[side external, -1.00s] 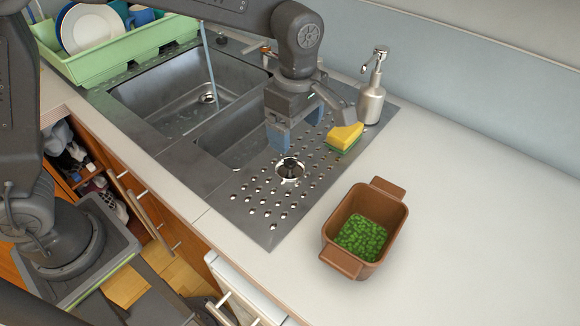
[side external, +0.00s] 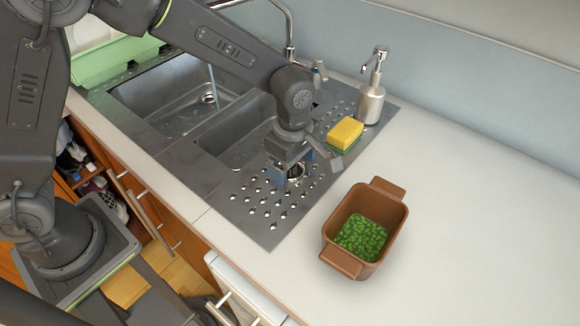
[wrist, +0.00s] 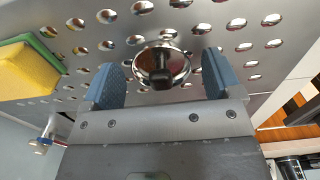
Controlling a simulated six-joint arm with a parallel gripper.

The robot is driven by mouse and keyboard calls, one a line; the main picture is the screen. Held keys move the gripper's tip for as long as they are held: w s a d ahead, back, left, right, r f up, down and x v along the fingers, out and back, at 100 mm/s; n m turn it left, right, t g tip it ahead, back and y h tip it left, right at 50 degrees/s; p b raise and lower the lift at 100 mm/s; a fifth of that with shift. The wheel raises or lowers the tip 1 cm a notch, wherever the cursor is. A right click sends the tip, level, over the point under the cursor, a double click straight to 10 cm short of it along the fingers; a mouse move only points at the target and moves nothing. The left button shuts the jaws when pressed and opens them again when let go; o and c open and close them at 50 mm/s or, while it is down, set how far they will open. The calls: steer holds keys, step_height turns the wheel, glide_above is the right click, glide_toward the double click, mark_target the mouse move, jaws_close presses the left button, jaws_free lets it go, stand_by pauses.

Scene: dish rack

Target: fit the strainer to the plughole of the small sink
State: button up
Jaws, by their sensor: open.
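The strainer (wrist: 150,72) is a round shiny metal disc with a dark upright knob, lying on the perforated steel drainboard (side external: 258,213). My gripper (wrist: 163,78) is open, with one blue finger on each side of the strainer in the wrist view, apart from its rim. In the side view my gripper (side external: 291,172) is low over the drainboard and partly covers the strainer (side external: 298,171). The small sink (side external: 236,124) is the middle basin, left of my gripper. Its plughole is not visible there; the basin wall and my arm hide part of the bottom.
A yellow and green sponge (side external: 345,133) and a metal soap dispenser (side external: 370,103) stand behind my gripper to the right. A brown container (side external: 336,243) of green pieces is at the right front. The larger sink (side external: 150,92) has running water.

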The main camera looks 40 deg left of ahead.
steer(key=c, duration=1.1)
steer(key=shift+o, duration=0.2)
steer(key=shift+r, duration=0.1)
step_height(320, 180, up, 4)
steer(key=shift+a+r, duration=0.15)
steer(key=shift+r, duration=0.05)
steer(key=a+r, duration=0.6)
steer(key=a, duration=0.5)
steer(key=shift+s+a+r, duration=0.2)
steer(key=shift+s, duration=0.1)
steer(key=w+a+f+m, duration=0.2)
steer(key=w+f+m, duration=0.6)
steer(key=w+m, duration=0.1)
steer(key=w+a+f+m, duration=0.3)
steer(key=w+f+m, duration=0.5)
steer(key=w+m, duration=0.1)
steer(key=shift+w+a, duration=0.15)
steer(key=shift+a, duration=0.15)
